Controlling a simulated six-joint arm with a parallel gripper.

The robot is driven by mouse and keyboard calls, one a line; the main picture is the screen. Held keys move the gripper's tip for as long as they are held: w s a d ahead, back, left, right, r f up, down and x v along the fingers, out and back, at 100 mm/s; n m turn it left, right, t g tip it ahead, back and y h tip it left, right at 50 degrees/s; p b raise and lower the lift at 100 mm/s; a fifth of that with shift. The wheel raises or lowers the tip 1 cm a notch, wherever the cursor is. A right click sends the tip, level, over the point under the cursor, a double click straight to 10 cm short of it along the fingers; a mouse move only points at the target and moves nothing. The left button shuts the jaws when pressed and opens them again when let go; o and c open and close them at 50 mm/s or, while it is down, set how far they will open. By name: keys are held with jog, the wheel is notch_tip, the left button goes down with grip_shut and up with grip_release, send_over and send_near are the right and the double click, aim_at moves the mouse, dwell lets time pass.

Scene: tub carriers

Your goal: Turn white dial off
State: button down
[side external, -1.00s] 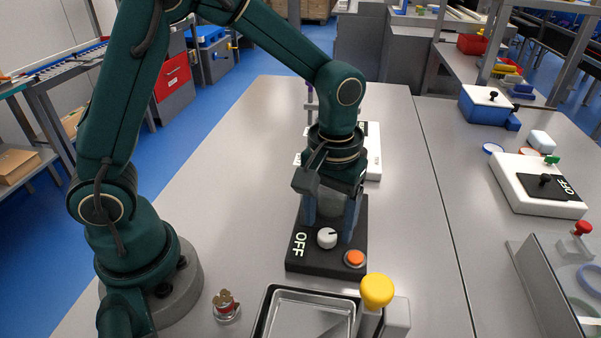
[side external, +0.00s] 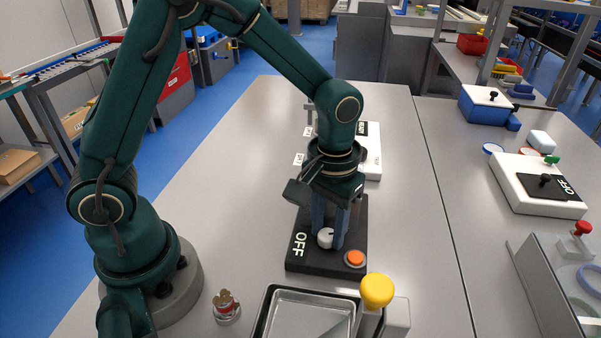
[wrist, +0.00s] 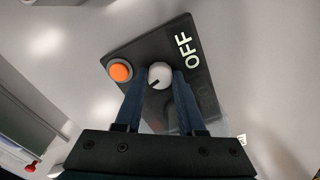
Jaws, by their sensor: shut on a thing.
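The white dial (side external: 325,238) sits on a black panel (side external: 318,266) with the word OFF in white along its left side. In the wrist view the dial (wrist: 160,75) shows a dark pointer line that points toward the lower left, away from the OFF lettering (wrist: 187,50). My gripper (side external: 331,240) reaches down over the panel. Its two blue fingers (wrist: 159,74) stand on either side of the dial, shut on it. In the side view the fingers partly hide the dial.
An orange button (side external: 355,258) is on the same panel, close to the dial. A metal tray (side external: 262,318) and a yellow knob (side external: 377,290) stand in front. A white box (side external: 374,160) is behind.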

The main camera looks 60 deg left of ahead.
aim_at(329, 234)
jog(key=shift+m, duration=0.8)
jog(key=c, duration=0.5)
grip_release()
jog(key=shift+r, duration=0.1)
notch_tip(329, 234, up, 6)
jog(key=shift+w+r, duration=0.1)
jog(key=shift+r, duration=0.85)
